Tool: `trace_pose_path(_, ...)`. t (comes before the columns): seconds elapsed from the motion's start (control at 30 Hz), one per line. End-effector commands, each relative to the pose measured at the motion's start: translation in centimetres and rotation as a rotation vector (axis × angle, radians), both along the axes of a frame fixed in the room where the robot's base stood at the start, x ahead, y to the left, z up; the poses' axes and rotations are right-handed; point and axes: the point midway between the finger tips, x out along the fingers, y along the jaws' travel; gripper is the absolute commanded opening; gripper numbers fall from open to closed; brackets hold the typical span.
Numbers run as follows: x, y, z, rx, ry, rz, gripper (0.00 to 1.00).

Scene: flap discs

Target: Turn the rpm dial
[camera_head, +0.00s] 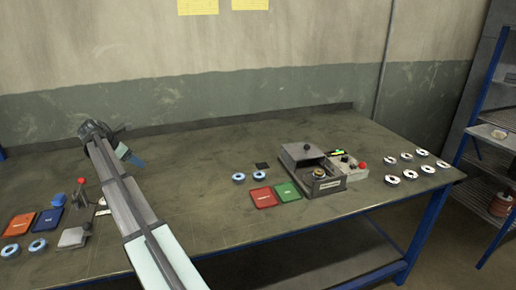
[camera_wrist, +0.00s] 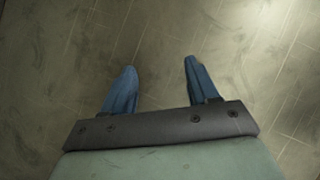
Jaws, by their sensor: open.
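A small grey control box (camera_head: 352,172) stands on the right half of the workbench, with a green display (camera_head: 337,152), a red button (camera_head: 362,165) and small dark knobs too small to tell apart. The rpm dial is likely one of them, but I cannot make out its marking. My gripper (camera_head: 134,159) is above the left part of the bench, far to the left of the box. In the wrist view its two blue fingers (camera_wrist: 157,83) are apart with nothing between them, over bare surface.
A grey machine with a lid (camera_head: 302,151) stands beside the control box. Red (camera_head: 263,197) and green (camera_head: 288,191) trays and blue-rimmed discs (camera_head: 239,178) lie left of it; several white discs (camera_head: 407,157) lie right. More trays and discs lie at far left. The bench middle is clear.

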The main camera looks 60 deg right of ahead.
Motion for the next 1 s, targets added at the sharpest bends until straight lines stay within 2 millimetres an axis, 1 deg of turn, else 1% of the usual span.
trace_pose_path(0.03, -1.1, -2.6, 0.2, 0.007, -0.001, -0.033, 0.59)
trace_pose_path(0.07, -1.7, -3.9, 0.3, 0.011, -0.002, -0.051, 0.59)
trace_pose_path(0.1, -2.7, -5.6, 0.5, 0.015, -0.003, -0.074, 0.59)
trace_pose_path(0.17, -4.1, -8.1, 0.7, 0.024, -0.005, -0.108, 0.59)
trace_pose_path(0.2, -5.1, -9.8, 0.8, 0.029, -0.007, -0.13, 0.59)
trace_pose_path(0.27, -6.7, -12.3, 1.0, 0.038, -0.009, -0.165, 0.59)
trace_pose_path(0.3, -7.9, -13.9, 1.1, 0.043, -0.011, -0.188, 0.59)
trace_pose_path(0.37, -9.6, -16.3, 1.3, 0.051, -0.012, -0.221, 0.59)
trace_pose_path(0.4, -10.9, -17.9, 1.4, 0.056, -0.014, -0.244, 0.59)
trace_pose_path(0.47, -12.8, -20.2, 1.6, 0.065, -0.017, -0.278, 0.59)
trace_pose_path(0.5, -14.1, -21.7, 1.7, 0.071, -0.019, -0.3, 0.59)
trace_pose_path(0.57, -16.2, -23.9, 2.0, 0.078, -0.023, -0.334, 0.59)
trace_pose_path(0.6, -17.6, -25.3, 2.1, 0.083, -0.026, -0.357, 0.59)
trace_pose_path(0.67, -19.8, -27.4, 2.3, 0.09, -0.03, -0.391, 0.59)
trace_pose_path(0.7, -21.3, -28.7, 2.5, 0.095, -0.034, -0.413, 0.59)
trace_pose_path(0.77, -23.6, -30.7, 2.7, 0.103, -0.039, -0.447, 0.59)
trace_pose_path(0.8, -25.2, -32.0, 2.9, 0.107, -0.042, -0.47, 0.59)
trace_pose_path(0.87, -27.7, -33.8, 3.1, 0.114, -0.047, -0.503, 0.59)
trace_pose_path(0.9, -29.3, -35.0, 3.3, 0.12, -0.05, -0.525, 0.59)
trace_pose_path(0.97, -31.9, -36.7, 3.5, 0.127, -0.057, -0.559, 0.59)
trace_pose_path(1.0, -33.6, -37.7, 3.6, 0.131, -0.06, -0.58, 0.59)
